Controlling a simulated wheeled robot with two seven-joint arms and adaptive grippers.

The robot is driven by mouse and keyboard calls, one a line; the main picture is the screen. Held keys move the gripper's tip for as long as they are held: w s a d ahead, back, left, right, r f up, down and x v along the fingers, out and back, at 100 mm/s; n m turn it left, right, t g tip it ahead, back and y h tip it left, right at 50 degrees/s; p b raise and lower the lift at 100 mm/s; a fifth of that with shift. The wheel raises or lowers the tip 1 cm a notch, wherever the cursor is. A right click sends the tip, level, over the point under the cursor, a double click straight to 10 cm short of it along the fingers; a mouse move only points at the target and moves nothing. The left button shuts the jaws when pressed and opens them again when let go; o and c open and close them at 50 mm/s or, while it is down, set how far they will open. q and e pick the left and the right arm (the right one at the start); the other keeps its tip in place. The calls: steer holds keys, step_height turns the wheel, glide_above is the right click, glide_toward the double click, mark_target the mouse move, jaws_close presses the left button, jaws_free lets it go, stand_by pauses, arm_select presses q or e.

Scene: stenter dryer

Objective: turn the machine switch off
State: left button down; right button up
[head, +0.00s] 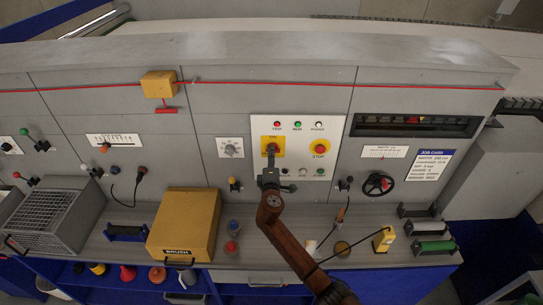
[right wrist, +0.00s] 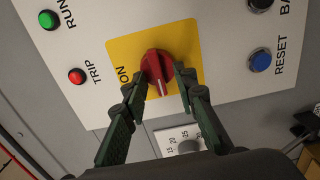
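The machine switch is a red rotary knob on a yellow plate (head: 265,143) in the white control panel (head: 330,136), in the head view. In the right wrist view the red knob (right wrist: 156,67) sits on the yellow plate, with "ON" printed at the plate's left edge. Its white mark points down in that picture, not at "ON". My right gripper (right wrist: 158,84) has a fingertip on each side of the knob, seemingly touching it. In the head view the right gripper (head: 269,165) covers the lower part of the plate. My left gripper is in neither view.
A red STOP button (head: 320,147) is right of the plate. A blue RESET button (right wrist: 259,60) and TRIP lamp (right wrist: 77,76) are near the fingers. A black handwheel (head: 378,185) is further right.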

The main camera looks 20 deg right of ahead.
steer(key=v, duration=1.2)
stand_by(0.3)
